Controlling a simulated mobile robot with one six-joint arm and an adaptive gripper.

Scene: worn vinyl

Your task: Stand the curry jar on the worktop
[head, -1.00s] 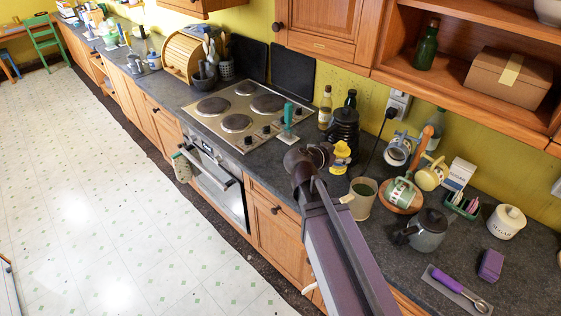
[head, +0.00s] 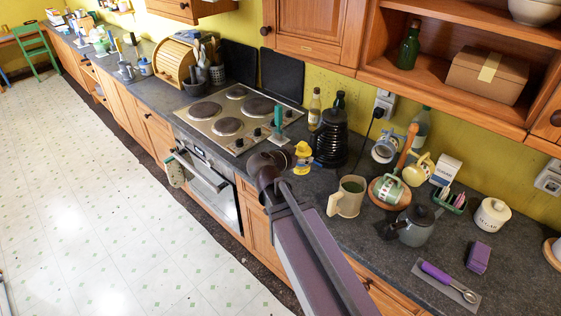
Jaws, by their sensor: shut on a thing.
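The curry jar looks like the small yellow jar (head: 303,165) at the end of my arm in the head view; its label is too small to read. My gripper (head: 292,157) is dark and partly hidden by my own wrist. It is shut on the jar, which looks roughly upright. The jar is over the dark grey worktop (head: 335,178), between the hob and the black ribbed kettle. I cannot tell whether its base touches the worktop.
The hob (head: 240,113) is to the left, with a teal-handled tool (head: 278,122) by its corner. The black kettle (head: 330,140) stands behind right.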

